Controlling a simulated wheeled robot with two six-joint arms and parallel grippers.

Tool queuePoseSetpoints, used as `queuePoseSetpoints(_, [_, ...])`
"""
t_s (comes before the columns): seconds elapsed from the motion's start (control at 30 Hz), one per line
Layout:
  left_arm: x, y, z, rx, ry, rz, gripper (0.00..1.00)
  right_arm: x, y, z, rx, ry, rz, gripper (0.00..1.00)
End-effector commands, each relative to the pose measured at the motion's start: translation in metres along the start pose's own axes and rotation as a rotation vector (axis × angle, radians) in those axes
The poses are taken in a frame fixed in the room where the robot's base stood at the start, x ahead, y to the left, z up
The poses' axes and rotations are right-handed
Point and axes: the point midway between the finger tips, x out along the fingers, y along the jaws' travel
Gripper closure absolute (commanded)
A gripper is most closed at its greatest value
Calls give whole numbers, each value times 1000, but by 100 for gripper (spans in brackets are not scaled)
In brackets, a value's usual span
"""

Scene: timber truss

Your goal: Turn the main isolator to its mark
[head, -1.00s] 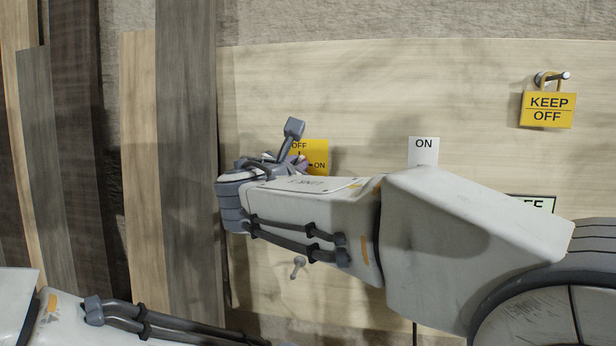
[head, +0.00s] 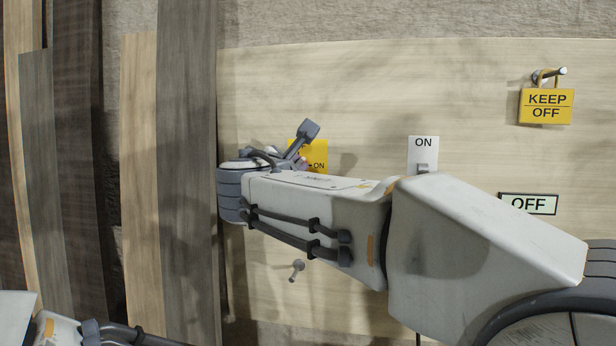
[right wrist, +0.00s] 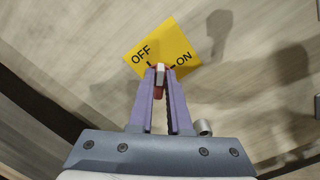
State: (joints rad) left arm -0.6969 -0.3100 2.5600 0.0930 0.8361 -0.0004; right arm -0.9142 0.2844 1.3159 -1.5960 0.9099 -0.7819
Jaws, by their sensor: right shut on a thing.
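The main isolator's yellow plate (head: 320,158) is on the pale board, mostly behind my right wrist in the head view. In the right wrist view the plate (right wrist: 182,45) is tilted and reads OFF on its left and ON on its right, with a dark tick by each word. My right gripper (right wrist: 160,72) is shut on the isolator's red handle (right wrist: 158,91), which has a pale end. The handle points between the two ticks. In the head view the right gripper (head: 301,161) is largely hidden by its wrist. My left gripper is out of view.
To the right are a white ON label with a grey switch (head: 423,168), an OFF sign (head: 528,204) and a yellow KEEP OFF padlock (head: 546,105) on a peg. A small grey lever (head: 297,270) is below my forearm. Timber planks (head: 186,150) stand at the left.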

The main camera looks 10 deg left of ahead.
Motion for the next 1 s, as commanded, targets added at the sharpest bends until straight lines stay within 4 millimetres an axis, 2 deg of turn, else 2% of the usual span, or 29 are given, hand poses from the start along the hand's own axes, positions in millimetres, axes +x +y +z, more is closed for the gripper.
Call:
queuePoseSetpoints(0.03, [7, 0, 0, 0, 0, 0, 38, 0, -3, -6, 23, 6, -1, 100])
queuePoseSetpoints(0.5, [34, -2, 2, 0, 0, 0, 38, 0, -5, -6, 258, 6, -2, 100])
queuePoseSetpoints(1.0, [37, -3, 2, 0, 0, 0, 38, 0, -5, -5, 307, 6, -3, 100])
